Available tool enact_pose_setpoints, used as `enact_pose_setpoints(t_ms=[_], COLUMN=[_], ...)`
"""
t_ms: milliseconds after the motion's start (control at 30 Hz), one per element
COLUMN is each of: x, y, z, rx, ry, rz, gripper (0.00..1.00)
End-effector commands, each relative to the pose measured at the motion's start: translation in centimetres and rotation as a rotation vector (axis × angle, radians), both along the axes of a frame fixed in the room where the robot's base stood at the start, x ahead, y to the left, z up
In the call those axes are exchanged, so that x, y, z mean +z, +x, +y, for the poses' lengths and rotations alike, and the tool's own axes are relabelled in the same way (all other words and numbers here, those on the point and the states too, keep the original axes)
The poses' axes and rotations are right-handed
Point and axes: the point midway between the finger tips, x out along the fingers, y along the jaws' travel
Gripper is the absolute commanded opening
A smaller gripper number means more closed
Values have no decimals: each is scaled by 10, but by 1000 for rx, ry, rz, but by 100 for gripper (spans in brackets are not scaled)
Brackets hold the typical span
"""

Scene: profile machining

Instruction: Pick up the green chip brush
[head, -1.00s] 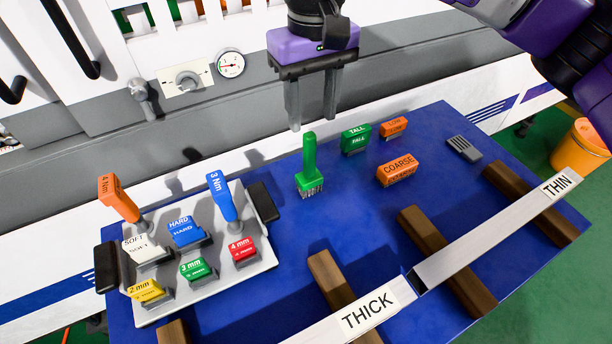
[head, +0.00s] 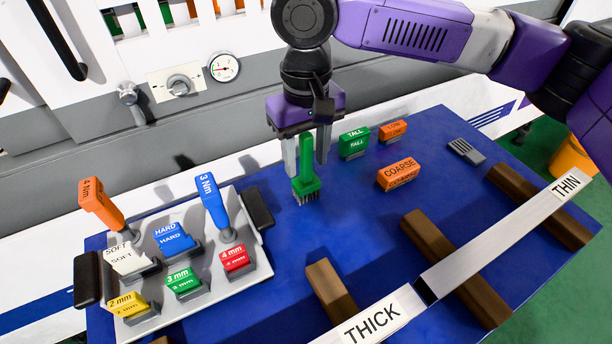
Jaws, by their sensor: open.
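The green chip brush (head: 306,180) stands upright on the blue table top, its dark bristles down and its handle up. My gripper (head: 306,168) is open and points down at the brush. Its two grey fingers show on the left and right of the green handle in the picture. The brush handle covers part of the space between the fingers. I cannot tell whether either finger touches it.
A grey tray (head: 214,283) with several coloured blocks and two drivers lies to the left. Green TALL (head: 353,143) and orange COARSE (head: 398,173) blocks stand to the right. Bars marked THICK (head: 372,318) and THIN (head: 566,186) rest on brown supports in front.

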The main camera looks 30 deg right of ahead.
Motion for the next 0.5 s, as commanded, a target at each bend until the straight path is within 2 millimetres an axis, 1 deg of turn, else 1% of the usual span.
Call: enact_pose_setpoints(t_ms=[100, 300, 333, 467, 500], x=[-7, -8, -8, -8, -8], y=[0, 0, 0, 0, 0], z=[0, 0, 0, 0, 0], rx=[1, 1, 1, 1, 1], ry=[1, 1, 1, 1, 1], rz=[0, -1, 0, -1, -1], gripper=[45, 45, 44, 18, 10])
